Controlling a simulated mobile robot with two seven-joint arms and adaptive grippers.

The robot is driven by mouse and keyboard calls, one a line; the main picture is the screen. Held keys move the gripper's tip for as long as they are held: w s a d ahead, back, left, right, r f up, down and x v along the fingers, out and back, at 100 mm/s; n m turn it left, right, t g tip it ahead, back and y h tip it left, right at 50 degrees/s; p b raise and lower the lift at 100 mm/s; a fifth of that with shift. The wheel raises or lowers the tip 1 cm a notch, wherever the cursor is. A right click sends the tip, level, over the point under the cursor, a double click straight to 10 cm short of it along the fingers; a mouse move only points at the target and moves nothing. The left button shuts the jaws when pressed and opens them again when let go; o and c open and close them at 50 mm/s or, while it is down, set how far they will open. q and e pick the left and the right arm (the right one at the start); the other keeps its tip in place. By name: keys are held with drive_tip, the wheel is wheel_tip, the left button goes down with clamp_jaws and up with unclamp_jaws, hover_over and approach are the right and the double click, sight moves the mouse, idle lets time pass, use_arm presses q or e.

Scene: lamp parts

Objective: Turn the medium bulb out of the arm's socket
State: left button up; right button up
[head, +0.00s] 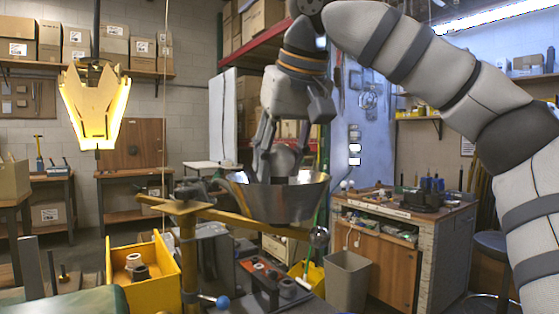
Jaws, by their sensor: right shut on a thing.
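A yellow-brown lamp arm (250,231) runs across a post in the middle of the head view. A shiny metal bowl-shaped shade (300,203) sits at the arm, open side up. My right gripper (272,168) points down into the shade's mouth from above. It is shut on a rounded grey thing (283,158), which I take to be the medium bulb. The shade wall hides the socket and the bulb's lower part, so I cannot tell how far it is seated. My left gripper is not in view.
A yellow bin (172,282) with small round parts stands at the lower left. A dark tray (268,284) with parts lies below the arm. A lit yellow lamp (96,105) hangs at the upper left. A blue-ended lever (222,301) sticks out from the post.

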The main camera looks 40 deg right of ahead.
drive_tip(key=n+y, duration=0.1)
drive_tip(key=n, duration=0.1)
drive_tip(key=shift+n+y, duration=0.3)
drive_tip(key=shift+n, duration=0.1)
drive_tip(key=n+y, duration=0.2)
drive_tip(key=n, duration=0.2)
drive_tip(key=o, duration=0.8)
drive_tip(key=shift+o, duration=0.2)
